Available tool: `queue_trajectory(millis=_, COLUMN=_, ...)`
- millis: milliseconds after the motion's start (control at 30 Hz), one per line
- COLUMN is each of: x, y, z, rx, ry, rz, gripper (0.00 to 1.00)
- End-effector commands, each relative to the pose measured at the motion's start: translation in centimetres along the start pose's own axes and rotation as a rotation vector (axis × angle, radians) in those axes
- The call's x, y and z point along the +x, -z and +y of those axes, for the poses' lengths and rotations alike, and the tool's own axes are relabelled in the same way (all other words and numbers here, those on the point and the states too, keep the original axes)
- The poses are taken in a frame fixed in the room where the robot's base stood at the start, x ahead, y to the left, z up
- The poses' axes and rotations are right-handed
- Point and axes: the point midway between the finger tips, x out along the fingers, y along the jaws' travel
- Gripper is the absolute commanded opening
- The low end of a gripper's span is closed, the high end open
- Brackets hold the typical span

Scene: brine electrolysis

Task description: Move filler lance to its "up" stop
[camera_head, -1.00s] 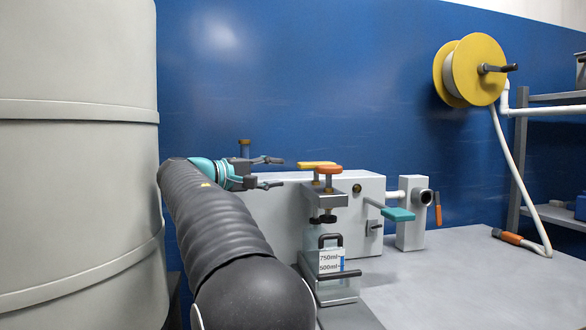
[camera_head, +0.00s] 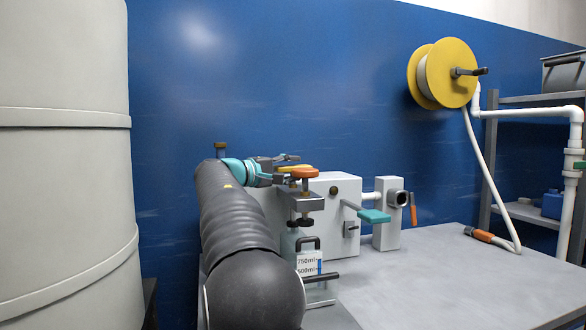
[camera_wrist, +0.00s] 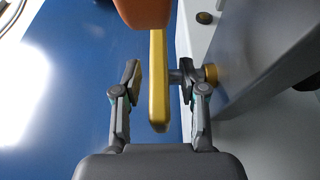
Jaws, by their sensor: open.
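My gripper (camera_head: 288,169) is open at the yellow bar (camera_head: 312,168) on top of the white machine (camera_head: 333,190). In the wrist view my gripper (camera_wrist: 163,82) has one finger on each side of the yellow bar (camera_wrist: 158,95), with gaps visible. An orange knob (camera_head: 302,172) sits by the bar, above a grey bracket (camera_head: 303,201); the orange part (camera_wrist: 143,10) also shows at the wrist view's top edge. The clear bottle (camera_head: 310,266) with volume marks stands below the bracket. The lance is not clearly distinguishable; which of these parts belong to it I cannot tell.
A teal lever (camera_head: 373,216) juts from the machine's front. A yellow hose reel (camera_head: 452,73) hangs on the blue wall, its hose reaching the bench (camera_head: 420,280). The bench's right side is largely clear. A large pale tank (camera_head: 62,170) stands at left.

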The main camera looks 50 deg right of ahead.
Motion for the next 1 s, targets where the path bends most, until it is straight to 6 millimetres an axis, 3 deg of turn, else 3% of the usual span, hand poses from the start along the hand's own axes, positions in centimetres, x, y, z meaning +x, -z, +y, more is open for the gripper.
queue_trajectory(millis=400, x=0.8, y=0.0, z=0.0, rx=0.0, ry=0.0, rz=0.0, gripper=0.42)
queue_trajectory(millis=567, x=0.8, y=0.0, z=0.0, rx=0.001, ry=0.0, rz=0.0, gripper=0.02)
queue_trajectory(millis=833, x=0.8, y=0.0, z=0.1, rx=0.001, ry=0.001, rz=0.0, gripper=0.0)
queue_trajectory(millis=1000, x=0.8, y=0.0, z=2.3, rx=0.004, ry=0.0, rz=0.0, gripper=0.0)
